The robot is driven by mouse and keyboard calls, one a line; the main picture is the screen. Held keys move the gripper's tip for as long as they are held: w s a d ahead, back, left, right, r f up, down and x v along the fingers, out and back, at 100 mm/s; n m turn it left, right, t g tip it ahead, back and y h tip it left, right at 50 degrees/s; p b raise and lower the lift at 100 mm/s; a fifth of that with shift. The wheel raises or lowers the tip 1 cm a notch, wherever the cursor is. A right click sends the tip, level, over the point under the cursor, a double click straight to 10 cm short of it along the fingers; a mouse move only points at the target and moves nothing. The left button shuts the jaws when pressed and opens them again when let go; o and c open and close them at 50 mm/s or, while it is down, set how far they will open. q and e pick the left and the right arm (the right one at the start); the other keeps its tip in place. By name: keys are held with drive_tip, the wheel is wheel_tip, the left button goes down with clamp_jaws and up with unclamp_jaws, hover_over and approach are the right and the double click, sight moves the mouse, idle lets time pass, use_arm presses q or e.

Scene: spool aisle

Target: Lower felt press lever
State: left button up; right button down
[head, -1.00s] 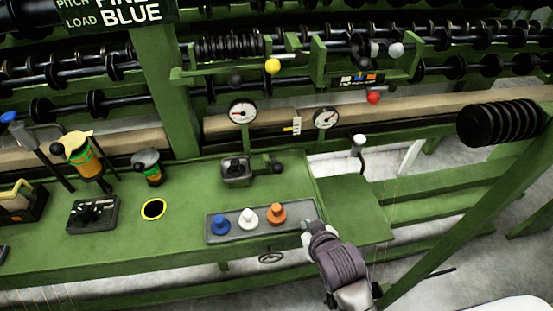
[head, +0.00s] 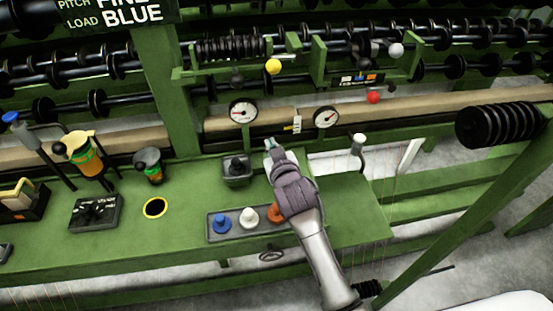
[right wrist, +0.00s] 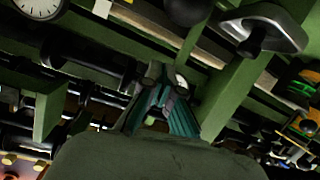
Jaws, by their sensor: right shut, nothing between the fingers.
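A small grey press-like box (head: 237,168) with a black top stands on the green bench in the head view; I take it for the felt press. It also shows at the upper right of the right wrist view (right wrist: 262,30). A dark round knob (right wrist: 188,10), probably the lever's end, is at the top edge of the wrist view. In the head view my gripper and arm hide the lever. My right gripper (head: 270,145) is just right of the box, fingers shut and empty. The shut fingers show in the wrist view (right wrist: 166,95). Contact with the knob cannot be told. My left gripper is not in view.
A grey tray (head: 212,238) holds blue (head: 222,224), white (head: 249,218) and orange (head: 274,213) knobs beneath my right arm. Two gauges (head: 243,112) stand behind. A white-topped crank (head: 358,145) is to the right.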

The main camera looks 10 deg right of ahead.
drive_tip(key=s+f, duration=0.1)
drive_tip(key=s+d+f, duration=0.1)
drive_tip(key=f, duration=0.1)
drive_tip(key=shift+s, duration=0.1)
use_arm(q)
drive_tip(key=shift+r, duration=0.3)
use_arm(e)
drive_tip(key=shift+f, duration=0.15)
drive_tip(key=shift+a, duration=0.1)
